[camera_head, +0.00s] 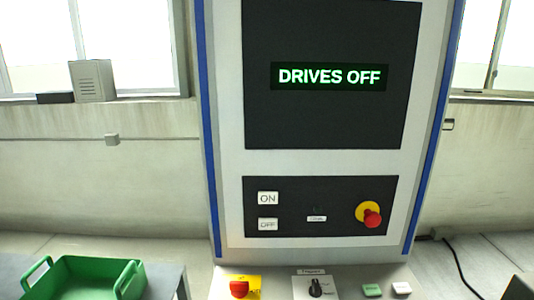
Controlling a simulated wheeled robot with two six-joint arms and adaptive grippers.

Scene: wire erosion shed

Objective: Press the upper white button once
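The upper white button (268,198), marked ON, sits on the left of the dark control panel (345,190). The lower white button (268,224), marked OFF, is right below it. The screen (325,120) above reads DRIVES OFF in pale green letters. I cannot tell from here whether either button is pushed in. Neither of my grippers shows in the head view, and nothing covers the buttons.
A red mushroom button (371,216) on a yellow collar is at the panel's right. The ledge below holds a red switch (240,289), a black knob (316,288), a green button (371,290) and a white one (401,288). A green crate (75,290) stands lower left.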

